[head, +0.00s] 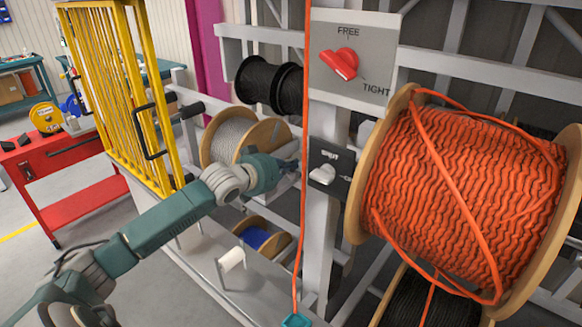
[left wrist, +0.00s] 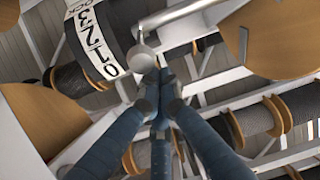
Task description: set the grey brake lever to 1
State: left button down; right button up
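The grey brake lever (head: 322,175) is on a small dark plate (head: 342,160) on the upright post; its marks are too small to read in the head view. In the left wrist view its round knob (left wrist: 141,58) and rod show, with a white scale (left wrist: 90,42) of black numbers; the knob is nearest the 0 end. My left gripper (head: 293,166) reaches in from the left, level with the lever. Its fingers converge at the tips (left wrist: 158,80), right beside the knob; I cannot tell whether they touch it. My right gripper is not in view.
An orange cable (head: 305,90) hangs before the post, close to my left fingertips. A large orange reel (head: 465,195) stands right. A red FREE/TIGHT lever (head: 340,63) is above. A yellow gate (head: 120,90) and red cart (head: 65,165) stand left.

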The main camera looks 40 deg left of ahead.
pick_arm(q)
jog(key=shift+s+f+t+b, duration=0.15)
jog(key=shift+s+f+b, duration=0.1)
jog(key=shift+f, duration=0.2)
jog(key=shift+s+f+t+b, duration=0.15)
jog(key=shift+f+b, duration=0.1)
jog(key=shift+f, duration=0.15)
jog(key=shift+s+r+t+b, duration=0.2)
jog(key=shift+t+b, duration=0.1)
jog(key=shift+t, duration=0.1)
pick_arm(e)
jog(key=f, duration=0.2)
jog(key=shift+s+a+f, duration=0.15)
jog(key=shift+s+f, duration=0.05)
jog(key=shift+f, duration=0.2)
pick_arm(q)
jog(key=shift+r, duration=0.1)
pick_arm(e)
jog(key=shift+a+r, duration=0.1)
